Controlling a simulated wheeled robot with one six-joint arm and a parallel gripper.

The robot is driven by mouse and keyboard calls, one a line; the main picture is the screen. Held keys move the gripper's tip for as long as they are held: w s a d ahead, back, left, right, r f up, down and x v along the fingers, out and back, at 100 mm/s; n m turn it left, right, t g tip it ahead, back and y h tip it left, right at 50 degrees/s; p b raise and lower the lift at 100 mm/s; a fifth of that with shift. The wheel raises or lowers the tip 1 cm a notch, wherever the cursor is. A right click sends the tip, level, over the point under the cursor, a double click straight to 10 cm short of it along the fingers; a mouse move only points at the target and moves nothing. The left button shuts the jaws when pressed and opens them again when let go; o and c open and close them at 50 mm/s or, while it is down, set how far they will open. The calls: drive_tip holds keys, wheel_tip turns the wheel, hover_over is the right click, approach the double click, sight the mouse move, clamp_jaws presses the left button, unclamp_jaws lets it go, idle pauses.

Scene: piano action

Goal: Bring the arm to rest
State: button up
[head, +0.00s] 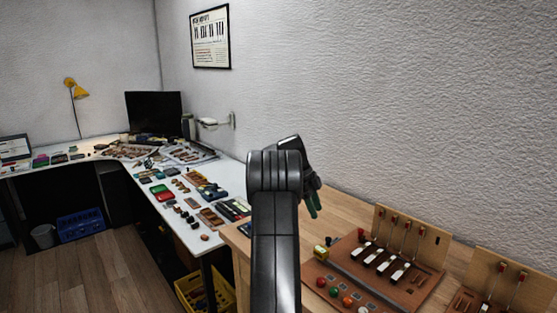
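My arm rises at the lower middle of the head view and bends over at the top. My gripper (313,205) points down behind the arm's right side, above the wooden bench. Dark green tips show at its lower end, and I cannot tell whether they are finger pads or something held. The arm's own links hide most of the gripper, so its opening is not visible.
A piano action model (385,262) with several black-and-white keys stands on the wooden bench (342,222) at right, near the wall. A second model (495,290) is at the right edge. A white table (158,212) at left is crowded with small parts. A yellow crate (192,292) is below.

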sight(328, 239)
drive_tip(key=x, duration=0.7)
drive_tip(key=p+x, duration=0.1)
drive_tip(key=x, duration=0.3)
drive_tip(key=shift+s+d, duration=0.45)
drive_tip(key=shift+d, duration=0.05)
drive_tip(key=s+d+p, duration=0.1)
drive_tip(key=s+d, duration=0.3)
drive_tip(key=s, duration=0.1)
drive_tip(key=s+d+p, duration=0.1)
drive_tip(key=s+d, duration=0.4)
drive_tip(key=s, duration=0.1)
drive_tip(key=s+d+p, duration=0.2)
drive_tip(key=s+d, duration=0.3)
drive_tip(key=shift+s+r, duration=0.2)
drive_tip(key=shift+s, duration=0.15)
drive_tip(key=shift+w+r, duration=0.1)
drive_tip(key=shift+r, duration=0.25)
drive_tip(key=a+r+b, duration=0.1)
drive_tip(key=a+r, duration=0.2)
drive_tip(key=r, duration=0.3)
drive_tip(key=s+a+r+n+b, duration=0.1)
drive_tip(key=a+r, duration=0.3)
drive_tip(key=r, duration=0.2)
drive_tip(key=shift+s, duration=0.1)
